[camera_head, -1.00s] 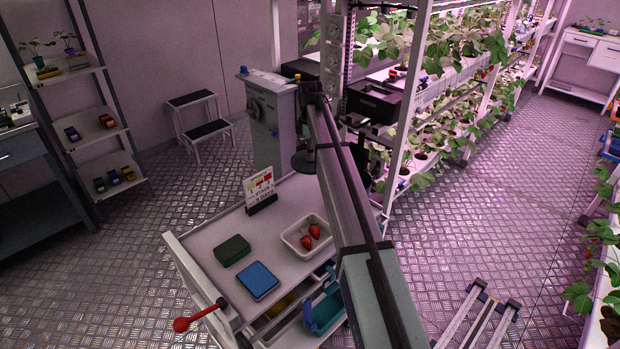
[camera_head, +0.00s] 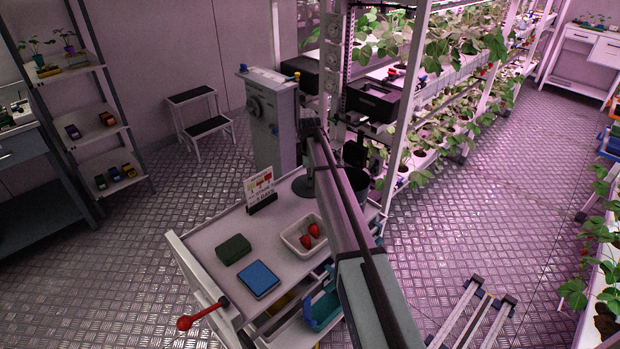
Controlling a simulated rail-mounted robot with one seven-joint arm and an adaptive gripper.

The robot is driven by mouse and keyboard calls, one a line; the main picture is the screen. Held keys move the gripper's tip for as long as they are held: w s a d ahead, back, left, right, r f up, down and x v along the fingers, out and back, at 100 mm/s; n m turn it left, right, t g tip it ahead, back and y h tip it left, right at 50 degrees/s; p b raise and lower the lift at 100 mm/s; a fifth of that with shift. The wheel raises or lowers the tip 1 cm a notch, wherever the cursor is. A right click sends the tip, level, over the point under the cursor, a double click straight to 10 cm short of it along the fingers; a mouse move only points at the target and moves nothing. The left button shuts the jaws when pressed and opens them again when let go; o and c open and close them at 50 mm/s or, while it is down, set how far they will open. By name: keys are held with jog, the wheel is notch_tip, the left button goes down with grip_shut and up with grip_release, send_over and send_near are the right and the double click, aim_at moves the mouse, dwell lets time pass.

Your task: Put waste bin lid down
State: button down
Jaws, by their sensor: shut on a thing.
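The dark round waste bin lid (camera_head: 302,188) hangs at the lower end of my gripper (camera_head: 306,172), low by the far edge of the white cart top. My gripper is small and dark in this view, and its fingers are hard to make out. It is shut on the lid. Whether the lid touches the cart top cannot be told. A black round container (camera_head: 357,182), which looks like the waste bin, shows just right of my arm at the cart's far right corner. My arm hides part of it.
The cart top (camera_head: 212,233) carries a sign (camera_head: 259,188), a dark green box (camera_head: 233,249), a blue box (camera_head: 258,279) and a white tray (camera_head: 291,241) with strawberries. A tall grey cabinet (camera_head: 270,130) stands behind. Plant racks (camera_head: 398,150) stand to the right.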

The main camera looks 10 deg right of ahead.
jog(key=shift+f, duration=0.15)
jog(key=c, duration=1)
grip_release()
notch_tip(320, 180, up, 12)
jog(key=b, duration=0.3)
